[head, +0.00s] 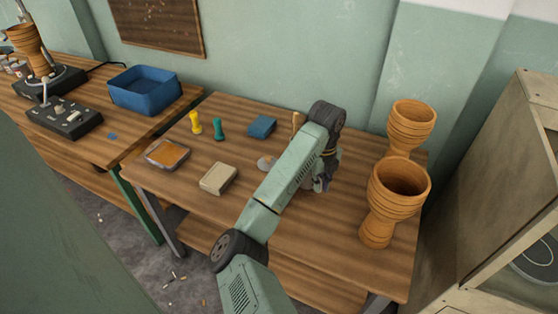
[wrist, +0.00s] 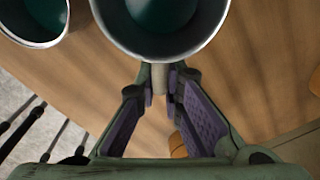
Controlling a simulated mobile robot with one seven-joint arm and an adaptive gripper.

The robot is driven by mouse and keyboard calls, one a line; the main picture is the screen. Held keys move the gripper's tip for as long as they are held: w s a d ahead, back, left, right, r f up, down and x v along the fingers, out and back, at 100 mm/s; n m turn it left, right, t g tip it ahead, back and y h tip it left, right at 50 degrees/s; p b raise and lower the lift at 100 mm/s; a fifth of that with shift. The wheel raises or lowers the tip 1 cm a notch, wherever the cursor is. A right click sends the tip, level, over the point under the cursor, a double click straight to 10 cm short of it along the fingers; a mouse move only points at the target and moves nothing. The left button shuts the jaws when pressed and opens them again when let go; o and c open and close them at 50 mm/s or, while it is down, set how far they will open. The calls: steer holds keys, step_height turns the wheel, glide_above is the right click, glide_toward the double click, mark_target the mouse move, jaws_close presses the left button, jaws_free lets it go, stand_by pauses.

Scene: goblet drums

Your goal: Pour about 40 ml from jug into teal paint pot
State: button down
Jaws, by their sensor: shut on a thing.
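The jug (wrist: 160,57) is a round, grey-rimmed vessel at the top of the wrist view, with dark teal liquid inside. My gripper (wrist: 160,84) is shut on its pale handle (wrist: 159,76). A second grey-rimmed vessel (wrist: 36,43), with teal inside, stands at the upper left of the wrist view, beside the jug and apart from it; it may be the teal paint pot. Both are cut off by the frame. In the head view my gripper (head: 322,182) is over the right half of the table, and my arm hides most of the jug.
On the table (head: 270,215) are a beige block (head: 218,179), an orange-filled tray (head: 167,154), a blue block (head: 262,126), and yellow (head: 195,123) and teal (head: 219,129) pegs. Two wooden goblet drums (head: 398,190) (head: 409,125) stand close at the right. The front of the table is clear.

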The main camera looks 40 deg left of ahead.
steer(key=shift+s+a+r+t+h, duration=0.15)
steer(key=shift+s+t+h, duration=0.1)
steer(key=shift+s+t, duration=0.35)
steer(key=shift+s+a+r+t+h, duration=0.15)
steer(key=shift+s+t+h, duration=0.15)
steer(key=shift+t, duration=0.5)
steer(key=shift+s+f, duration=0.1)
steer(key=shift+s, duration=0.15)
steer(key=s+r+t+h, duration=0.1)
steer(key=t, duration=0.1)
steer(key=s+a+r+t, duration=0.1)
steer(key=t, duration=0.2)
steer(key=s+r+t+h, duration=0.1)
steer(key=t, duration=0.1)
steer(key=shift+s+a+r+t+h, duration=0.1)
steer(key=shift+a+r+t+h, duration=0.15)
steer(key=shift+r+t+h, duration=0.15)
steer(key=shift+r, duration=0.15)
steer(key=shift+s+a+f+t+h, duration=0.15)
steer(key=shift+f+t+h, duration=0.25)
steer(key=shift+t, duration=0.8)
steer(key=shift+s+r+t+h+b, duration=0.15)
steer(key=shift+s+t+h+b, duration=0.1)
steer(key=shift+t+b, duration=0.4)
stand_by(0.6)
